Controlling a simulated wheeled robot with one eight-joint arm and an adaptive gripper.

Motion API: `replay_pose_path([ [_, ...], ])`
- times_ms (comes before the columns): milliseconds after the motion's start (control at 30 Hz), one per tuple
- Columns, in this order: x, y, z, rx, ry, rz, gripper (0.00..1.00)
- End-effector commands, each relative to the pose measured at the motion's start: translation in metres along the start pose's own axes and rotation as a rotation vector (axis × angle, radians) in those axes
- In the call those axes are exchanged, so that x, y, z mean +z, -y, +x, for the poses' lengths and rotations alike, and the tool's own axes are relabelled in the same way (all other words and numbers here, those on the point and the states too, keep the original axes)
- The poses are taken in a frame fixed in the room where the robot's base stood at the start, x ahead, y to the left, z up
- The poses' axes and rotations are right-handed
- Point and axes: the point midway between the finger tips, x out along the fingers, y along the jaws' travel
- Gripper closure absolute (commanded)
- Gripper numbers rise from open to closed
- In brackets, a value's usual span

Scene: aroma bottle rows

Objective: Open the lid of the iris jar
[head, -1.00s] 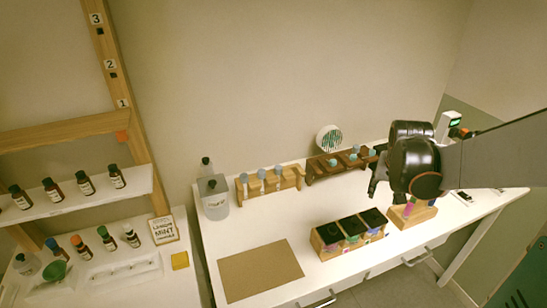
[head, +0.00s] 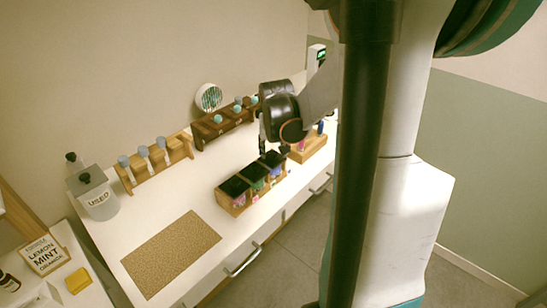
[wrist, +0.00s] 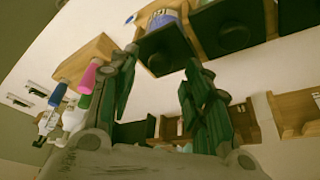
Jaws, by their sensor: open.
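Three jars with black lids stand in a row in a wooden holder (head: 238,210) on the white counter: a left one (head: 234,187), a middle one (head: 253,172) and a right one (head: 272,159). Their labels are coloured but too small to read, so I cannot tell which is iris. My gripper (head: 272,151) is open and empty, just above the right jar. In the wrist view my gripper (wrist: 158,68) has its fingers apart, with a black lid (wrist: 162,48) showing beyond and between them. A jar with a bluish label (wrist: 166,16) shows there too. All visible lids look shut.
A wooden block (head: 310,147) with coloured tools stands just right of the jars. Behind are a dark rack (head: 222,130) and a light rack (head: 160,165) of vials. A "USED" container (head: 98,198) and a brown mat (head: 170,253) are at left.

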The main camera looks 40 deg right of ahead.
Motion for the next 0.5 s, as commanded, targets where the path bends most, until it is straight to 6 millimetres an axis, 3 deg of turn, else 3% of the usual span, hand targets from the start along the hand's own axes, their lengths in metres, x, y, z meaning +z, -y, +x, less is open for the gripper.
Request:
replay_pose_path([
  [200,0.0,0.0,0.017,0.0,0.0,0.0,0.55],
  [500,0.0,0.0,0.018,0.0,0.0,0.0,0.55],
])
